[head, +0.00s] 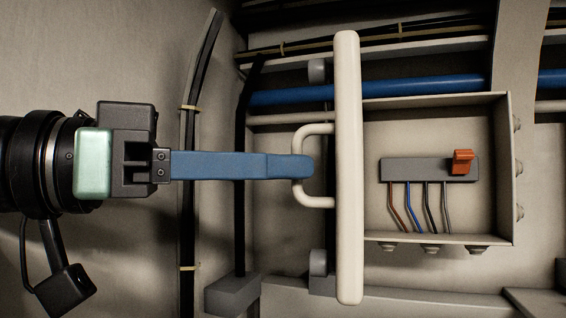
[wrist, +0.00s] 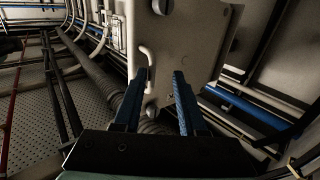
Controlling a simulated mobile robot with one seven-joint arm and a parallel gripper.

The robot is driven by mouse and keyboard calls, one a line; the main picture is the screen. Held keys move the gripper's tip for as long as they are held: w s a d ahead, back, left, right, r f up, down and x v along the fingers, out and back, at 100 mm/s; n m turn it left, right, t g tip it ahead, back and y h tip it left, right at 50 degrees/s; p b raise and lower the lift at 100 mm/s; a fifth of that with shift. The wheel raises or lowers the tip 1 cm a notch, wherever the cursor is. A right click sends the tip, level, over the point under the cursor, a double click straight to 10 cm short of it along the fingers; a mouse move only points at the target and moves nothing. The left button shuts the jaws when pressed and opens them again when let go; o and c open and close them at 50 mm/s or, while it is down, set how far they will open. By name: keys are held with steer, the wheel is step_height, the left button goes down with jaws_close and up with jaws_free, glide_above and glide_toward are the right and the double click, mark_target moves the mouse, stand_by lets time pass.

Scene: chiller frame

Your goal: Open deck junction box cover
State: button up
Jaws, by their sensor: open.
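The junction box cover (head: 348,230) stands swung open, seen nearly edge-on in the head view, left of the open box (head: 437,103). Its pale D-shaped handle (head: 320,203) points left toward my gripper (head: 305,167). In the wrist view the cover (wrist: 190,40) faces me, with the handle (wrist: 150,56) at its left side. My gripper (wrist: 162,74) is open. Its left blue finger is at the handle's lower end, and the right finger is in front of the cover. In the head view a finger overlaps the handle's bar; contact is unclear.
Inside the box are a grey terminal block (head: 420,169), an orange lever (head: 462,161) and several wires. A blue pipe (head: 290,96) runs behind the cover. A dark vertical conduit (head: 187,220) stands on the left wall. Pipes crowd the wrist view's left side.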

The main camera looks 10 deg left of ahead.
steer(key=p+v, duration=0.2)
steer(key=v, duration=0.9)
steer(key=shift+s+a, duration=0.15)
steer(key=shift+s, duration=0.2)
